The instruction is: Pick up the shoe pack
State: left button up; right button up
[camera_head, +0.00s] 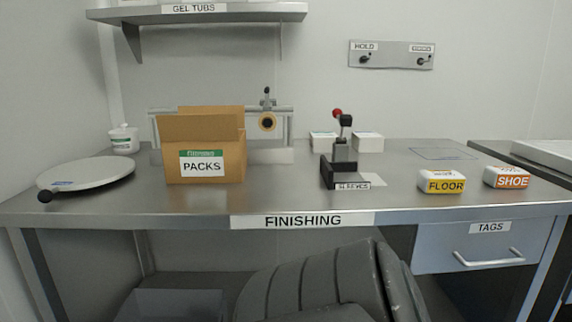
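The shoe pack (507,177) is a small white block with an orange band lettered SHOE. It lies at the right side of the steel finishing table (280,203), near the front edge. A similar pack with a yellow band lettered FLOOR (441,182) lies just to its left, with a gap between them. Neither of my grippers can be seen in the head view, and nothing touches the shoe pack.
An open cardboard box lettered PACKS (203,160) stands left of centre, with a round grey plate (86,173) to its left. A black-and-grey lever device (344,165) stands mid-table. The TAGS drawer (470,247) is shut. Bare tabletop lies behind the shoe pack.

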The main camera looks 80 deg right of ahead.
aim_at(498, 177)
jog(key=k+l+z, duration=0.1)
jog(key=z, duration=3.5)
jog(key=i+l, duration=0.15)
jog(key=l, duration=0.15)
jog(key=i+l+u, duration=0.1)
jog(key=l, duration=0.2)
jog(key=i+l, duration=0.15)
jog(key=l, duration=0.15)
jog(key=i+l+u, duration=0.1)
jog(key=l, duration=0.2)
jog(key=l+u, duration=0.1)
jog(key=l, duration=0.45)
jog(key=k+l+u, duration=0.1)
jog(key=l, duration=0.45)
jog(key=k, duration=0.05)
